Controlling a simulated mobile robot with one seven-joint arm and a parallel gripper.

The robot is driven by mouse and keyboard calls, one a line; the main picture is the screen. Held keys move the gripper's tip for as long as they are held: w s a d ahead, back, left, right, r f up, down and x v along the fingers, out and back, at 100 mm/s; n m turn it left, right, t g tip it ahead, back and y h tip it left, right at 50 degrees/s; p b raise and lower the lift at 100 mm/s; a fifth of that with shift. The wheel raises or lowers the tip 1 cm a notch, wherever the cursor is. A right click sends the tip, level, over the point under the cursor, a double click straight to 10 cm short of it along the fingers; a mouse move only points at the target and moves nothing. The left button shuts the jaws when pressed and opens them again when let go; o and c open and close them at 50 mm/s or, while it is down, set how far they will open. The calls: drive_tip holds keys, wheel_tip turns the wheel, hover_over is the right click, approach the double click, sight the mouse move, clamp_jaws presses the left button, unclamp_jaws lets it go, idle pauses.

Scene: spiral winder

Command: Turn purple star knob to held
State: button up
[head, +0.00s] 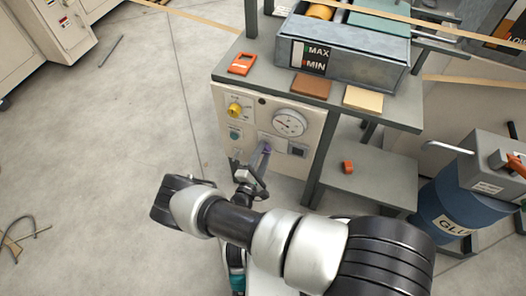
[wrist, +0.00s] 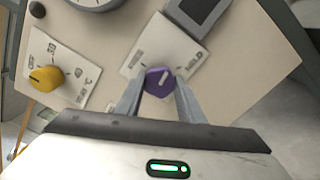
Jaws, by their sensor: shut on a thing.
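The purple star knob (wrist: 159,81) sits on a white label plate (wrist: 172,45) on the panel, with a pale pointer mark on its face. In the wrist view my gripper (wrist: 158,88) has one finger on each side of the knob and is shut on it. In the head view my gripper (head: 262,155) reaches the lower middle of the cream panel (head: 316,126). The knob is small and mostly covered by the fingers there.
A yellow knob (wrist: 46,78) is on a plate to the left. A round gauge (head: 290,122) and a dark display (wrist: 198,12) are close by. The bench top holds an orange device (head: 242,63) and a metal trough (head: 342,57). A blue glue drum (head: 447,208) stands at right. The left floor is mostly clear.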

drive_tip(key=m+p, duration=0.1)
drive_tip(key=m, duration=0.3)
drive_tip(key=shift+p, duration=0.3)
drive_tip(key=shift+m+p, duration=0.6)
drive_tip(key=shift+m, duration=1.2)
drive_tip(key=shift+f, duration=0.1)
drive_tip(key=o, duration=1.1)
